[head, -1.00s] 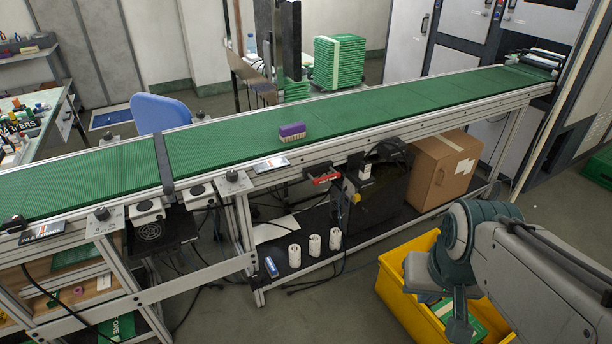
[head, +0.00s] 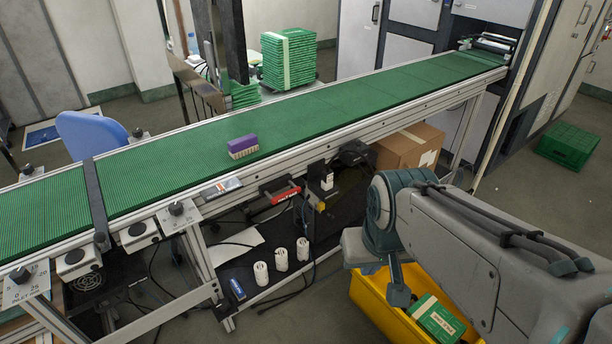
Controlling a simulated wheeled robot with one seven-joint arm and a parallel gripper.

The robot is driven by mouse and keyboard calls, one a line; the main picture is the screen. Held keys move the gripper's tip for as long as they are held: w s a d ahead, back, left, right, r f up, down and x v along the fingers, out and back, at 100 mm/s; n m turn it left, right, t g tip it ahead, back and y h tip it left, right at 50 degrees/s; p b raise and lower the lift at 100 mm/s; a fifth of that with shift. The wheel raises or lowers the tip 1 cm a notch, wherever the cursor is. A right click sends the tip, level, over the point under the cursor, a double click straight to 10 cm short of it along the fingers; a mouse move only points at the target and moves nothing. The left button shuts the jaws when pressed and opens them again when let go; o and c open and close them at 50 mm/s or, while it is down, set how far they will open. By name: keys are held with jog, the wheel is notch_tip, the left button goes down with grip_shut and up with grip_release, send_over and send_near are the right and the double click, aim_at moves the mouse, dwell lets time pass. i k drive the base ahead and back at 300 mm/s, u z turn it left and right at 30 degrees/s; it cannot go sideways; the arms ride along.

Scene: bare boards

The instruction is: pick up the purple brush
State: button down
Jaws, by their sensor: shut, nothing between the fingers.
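The purple brush (head: 242,146) lies on the green conveyor belt in the head view, left of the picture's middle and close to the belt's near edge. Its purple back faces up and its pale bristles face down. My gripper (head: 399,294) hangs pointing down at the right, on the near side of the conveyor and well apart from the brush. Its fingers are together and hold nothing. My arm covers part of the gripper body.
The conveyor (head: 330,108) runs from lower left to upper right, with a metal rail on its near side. A yellow bin (head: 372,303) stands below my gripper. A cardboard box (head: 405,148) sits under the conveyor. A green crate (head: 568,146) stands on open floor at the right.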

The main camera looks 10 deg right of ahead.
aim_at(238, 148)
jog(key=u, duration=0.15)
jog(key=i, duration=1.65)
jog(key=u, duration=0.3)
